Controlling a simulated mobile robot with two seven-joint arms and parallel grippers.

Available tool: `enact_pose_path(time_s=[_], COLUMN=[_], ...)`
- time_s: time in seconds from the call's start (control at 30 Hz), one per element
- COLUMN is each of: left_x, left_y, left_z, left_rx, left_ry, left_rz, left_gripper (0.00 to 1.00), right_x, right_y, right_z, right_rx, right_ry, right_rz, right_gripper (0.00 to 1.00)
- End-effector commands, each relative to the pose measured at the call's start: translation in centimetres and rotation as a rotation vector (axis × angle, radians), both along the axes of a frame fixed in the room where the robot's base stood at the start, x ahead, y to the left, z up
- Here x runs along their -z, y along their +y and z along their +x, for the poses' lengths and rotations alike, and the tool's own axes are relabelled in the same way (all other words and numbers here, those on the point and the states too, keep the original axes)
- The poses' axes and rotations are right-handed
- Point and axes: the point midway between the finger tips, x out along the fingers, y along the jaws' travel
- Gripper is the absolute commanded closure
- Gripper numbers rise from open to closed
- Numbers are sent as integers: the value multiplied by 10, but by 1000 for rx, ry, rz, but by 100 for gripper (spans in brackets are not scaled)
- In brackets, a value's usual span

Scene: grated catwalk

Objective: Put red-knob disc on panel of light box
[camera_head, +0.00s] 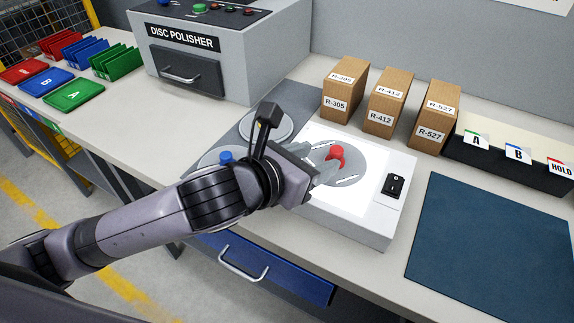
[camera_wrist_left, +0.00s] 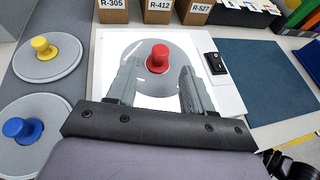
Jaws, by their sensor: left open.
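The red-knob disc (camera_head: 337,152) is a grey round plate lying flat on the lit white panel (camera_head: 372,205) of the light box (camera_head: 345,225). In the left wrist view the red knob (camera_wrist_left: 158,56) stands upright just beyond the fingertips. My left gripper (camera_head: 336,168) is open, low over the panel. Its fingers (camera_wrist_left: 158,76) are apart over the near part of the disc, with the knob ahead of the gap and not clasped. Whether the fingertips touch the disc, I cannot tell. My right gripper is not in view.
Left of the light box, a blue-knob disc (camera_head: 226,158) and a yellow-knob disc (camera_wrist_left: 43,56) rest on a grey mat. Cartons (camera_head: 390,100) stand behind the box. A black switch (camera_head: 394,186) is at its right. The dark blue mat (camera_head: 490,240) is bare.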

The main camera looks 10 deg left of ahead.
Motion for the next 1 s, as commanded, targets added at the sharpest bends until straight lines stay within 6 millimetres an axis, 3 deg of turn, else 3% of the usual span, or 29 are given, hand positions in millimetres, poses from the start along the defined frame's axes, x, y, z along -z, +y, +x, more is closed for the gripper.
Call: enact_pose_path(time_s=[0.2, 0.43, 1.0], left_x=[-14, -24, -27], left_y=[19, 33, 36], left_z=[-30, -50, -56], left_rx=[2, 0, 0], left_ry=[1, 2, 1], left_rz=[2, 1, 0], left_gripper=[49, 49, 49], right_x=[-2, -3, -3], right_y=[0, 0, 0], right_z=[0, 0, 0], right_rx=[0, 0, 0], right_ry=[0, 0, 0], right_rz=[0, 0, 0], right_gripper=[100, 100, 100])
